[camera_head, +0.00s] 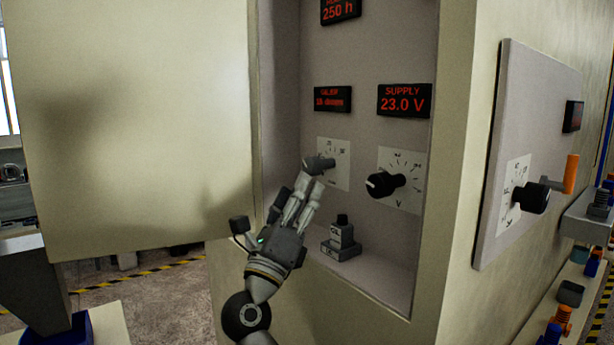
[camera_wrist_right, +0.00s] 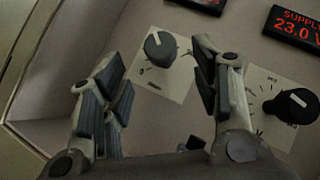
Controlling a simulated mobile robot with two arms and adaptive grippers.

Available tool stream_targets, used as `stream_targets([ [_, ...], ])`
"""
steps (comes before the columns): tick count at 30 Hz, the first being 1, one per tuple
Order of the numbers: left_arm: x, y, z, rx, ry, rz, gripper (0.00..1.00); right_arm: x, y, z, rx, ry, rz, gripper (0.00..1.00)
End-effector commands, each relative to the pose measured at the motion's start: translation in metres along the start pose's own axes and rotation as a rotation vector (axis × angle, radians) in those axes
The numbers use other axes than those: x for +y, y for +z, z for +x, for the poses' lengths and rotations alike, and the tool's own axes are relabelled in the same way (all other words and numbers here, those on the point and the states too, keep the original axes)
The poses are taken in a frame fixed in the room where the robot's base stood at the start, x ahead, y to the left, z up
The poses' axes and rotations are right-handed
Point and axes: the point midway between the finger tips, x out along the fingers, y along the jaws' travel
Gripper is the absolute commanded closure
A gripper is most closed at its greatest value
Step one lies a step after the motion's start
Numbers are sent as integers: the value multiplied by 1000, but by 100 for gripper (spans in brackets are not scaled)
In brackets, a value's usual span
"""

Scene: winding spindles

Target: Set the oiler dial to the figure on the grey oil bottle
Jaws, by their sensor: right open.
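The oiler dial is a dark knob on a white scale plate (camera_head: 338,172) under the red OILER display (camera_head: 332,99). In the wrist view the oiler knob (camera_wrist_right: 160,48) shows between and beyond the fingers. My right gripper (camera_head: 314,170) is open, with its fingertips close to the knob; I cannot tell whether they touch it. In the wrist view my right gripper (camera_wrist_right: 160,85) has its two fingers spread apart with nothing held. My left gripper is not in view.
The SUPPLY display (camera_head: 404,100) reads 23.0 V above a black supply knob (camera_head: 385,184), right of the oiler dial. An open cabinet door (camera_head: 130,110) fills the left. Another black knob (camera_head: 533,197) and an orange lever (camera_head: 571,174) are on the right side panel.

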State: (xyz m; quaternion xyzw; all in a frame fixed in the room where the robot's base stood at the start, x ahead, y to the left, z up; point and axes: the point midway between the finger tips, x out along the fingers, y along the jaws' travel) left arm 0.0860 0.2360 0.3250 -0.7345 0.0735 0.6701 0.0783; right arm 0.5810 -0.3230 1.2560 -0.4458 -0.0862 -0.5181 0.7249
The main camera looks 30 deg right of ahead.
Motion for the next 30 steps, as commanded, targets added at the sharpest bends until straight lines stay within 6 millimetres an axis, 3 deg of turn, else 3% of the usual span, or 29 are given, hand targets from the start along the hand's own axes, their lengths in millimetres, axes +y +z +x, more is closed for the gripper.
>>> stream_targets([
  [3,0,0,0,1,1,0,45,1,0,-23,1,3,0,44],
  [9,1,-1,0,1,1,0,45,0,0,-42,0,1,-1,44],
  [30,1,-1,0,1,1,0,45,1,4,-50,-59,-1,-42,44],
])
